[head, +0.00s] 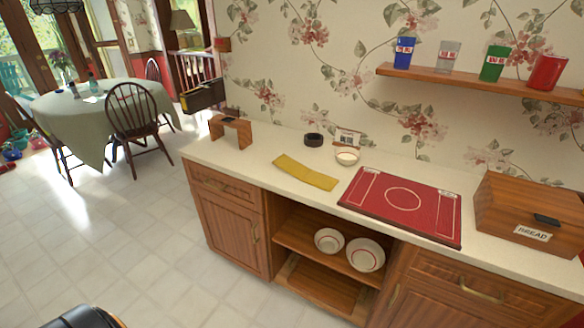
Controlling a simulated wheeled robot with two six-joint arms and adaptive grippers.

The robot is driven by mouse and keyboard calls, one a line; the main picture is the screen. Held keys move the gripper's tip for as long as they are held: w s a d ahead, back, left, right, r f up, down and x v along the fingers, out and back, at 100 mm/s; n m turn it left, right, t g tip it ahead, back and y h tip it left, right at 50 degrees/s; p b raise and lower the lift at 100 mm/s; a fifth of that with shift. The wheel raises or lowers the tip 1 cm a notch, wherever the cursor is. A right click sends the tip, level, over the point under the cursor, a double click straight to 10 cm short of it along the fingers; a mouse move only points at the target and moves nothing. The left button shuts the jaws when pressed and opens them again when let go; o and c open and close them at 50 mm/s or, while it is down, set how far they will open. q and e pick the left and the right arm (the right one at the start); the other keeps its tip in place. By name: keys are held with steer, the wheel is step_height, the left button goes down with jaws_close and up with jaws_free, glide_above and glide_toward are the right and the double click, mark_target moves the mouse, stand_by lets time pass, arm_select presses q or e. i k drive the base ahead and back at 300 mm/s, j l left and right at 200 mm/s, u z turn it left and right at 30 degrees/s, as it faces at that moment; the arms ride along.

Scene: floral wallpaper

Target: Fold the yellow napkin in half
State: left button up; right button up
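The yellow napkin (305,173) lies flat on the cream countertop (257,160) in the head view. It is a long, narrow strip running slantwise from upper left to lower right. I cannot tell whether it is a single layer or doubled. Nothing covers it. Neither of my grippers shows in the head view. A dark rounded piece of my own body shows at the bottom left edge, far from the napkin.
A red place mat (373,207) lies right of the napkin, and a small white bowl (346,157) stands behind it. A wooden stand (230,129) is at left, a bread box (530,212) at right. A shelf (480,84) with cups hangs above. Bowls sit below the counter.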

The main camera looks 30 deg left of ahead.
mark_target(294, 169)
steer(key=i+j, duration=0.1)
steer(key=j, duration=0.85)
steer(key=i+j, duration=0.1)
steer(key=j, duration=0.85)
steer(key=i+j+z, duration=0.1)
steer(key=j, duration=0.8)
